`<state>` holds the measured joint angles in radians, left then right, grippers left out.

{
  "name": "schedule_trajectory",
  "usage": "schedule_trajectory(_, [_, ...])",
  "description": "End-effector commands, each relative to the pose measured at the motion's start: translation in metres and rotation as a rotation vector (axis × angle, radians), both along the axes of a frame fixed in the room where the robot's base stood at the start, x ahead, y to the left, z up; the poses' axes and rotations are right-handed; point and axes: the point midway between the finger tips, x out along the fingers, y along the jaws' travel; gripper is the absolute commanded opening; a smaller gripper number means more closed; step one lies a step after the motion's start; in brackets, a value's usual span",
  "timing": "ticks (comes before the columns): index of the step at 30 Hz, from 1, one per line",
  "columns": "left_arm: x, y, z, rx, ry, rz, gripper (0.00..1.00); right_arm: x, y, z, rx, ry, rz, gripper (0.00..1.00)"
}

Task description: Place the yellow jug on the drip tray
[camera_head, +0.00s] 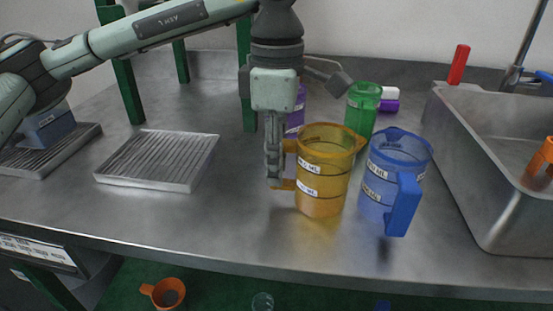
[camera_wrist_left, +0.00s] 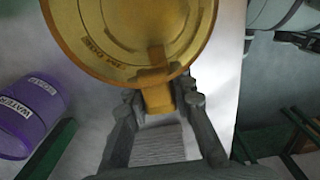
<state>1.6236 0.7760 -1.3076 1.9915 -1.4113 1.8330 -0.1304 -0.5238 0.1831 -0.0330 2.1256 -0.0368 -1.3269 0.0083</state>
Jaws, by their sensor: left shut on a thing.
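The yellow jug (camera_head: 323,180) stands upright on the steel counter in the head view, with a blue jug at its right. My left gripper (camera_head: 277,178) points down at the jug's left side and is shut on its handle. In the left wrist view the yellow jug (camera_wrist_left: 130,35) fills the top, and its handle (camera_wrist_left: 158,97) lies between the fingers of my left gripper (camera_wrist_left: 160,105). The drip tray (camera_head: 160,158), a ridged metal plate, lies empty on the counter to the left. My right gripper is not in view.
The blue jug (camera_head: 392,178) is close beside the yellow jug. A green jug (camera_head: 363,108) and a purple container (camera_head: 295,115) stand behind. A sink (camera_head: 490,170) is at the right. Green posts (camera_head: 125,85) rise behind the tray. The counter between tray and jug is clear.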

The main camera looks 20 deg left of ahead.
Motion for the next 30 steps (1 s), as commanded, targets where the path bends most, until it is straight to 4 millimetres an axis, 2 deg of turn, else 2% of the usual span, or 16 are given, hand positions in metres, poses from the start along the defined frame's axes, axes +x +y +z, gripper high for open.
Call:
schedule_trajectory(6, [0.000, 0.000, -0.003, -0.001, 0.000, 0.000, 0.00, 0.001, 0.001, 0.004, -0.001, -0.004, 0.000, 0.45])
schedule_trajectory(7, [0.000, 0.000, -0.003, 0.000, 0.000, 0.000, 0.24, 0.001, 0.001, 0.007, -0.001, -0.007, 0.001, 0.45])
schedule_trajectory(12, [0.000, 0.000, -0.003, 0.000, 0.000, 0.000, 0.44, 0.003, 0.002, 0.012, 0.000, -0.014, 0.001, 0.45])
schedule_trajectory(23, [0.000, 0.000, 0.001, 0.000, 0.000, 0.000, 0.44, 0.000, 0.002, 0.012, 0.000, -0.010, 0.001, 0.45])
schedule_trajectory(24, [0.000, 0.000, 0.003, 0.000, 0.000, 0.000, 0.44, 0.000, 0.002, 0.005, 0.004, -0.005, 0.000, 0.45])
schedule_trajectory(26, [0.001, -0.001, 0.011, -0.002, -0.002, 0.000, 0.44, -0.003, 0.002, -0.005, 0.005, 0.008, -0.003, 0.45])
schedule_trajectory(30, [0.001, -0.001, 0.040, -0.002, -0.004, 0.000, 0.44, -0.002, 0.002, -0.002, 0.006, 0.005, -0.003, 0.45])
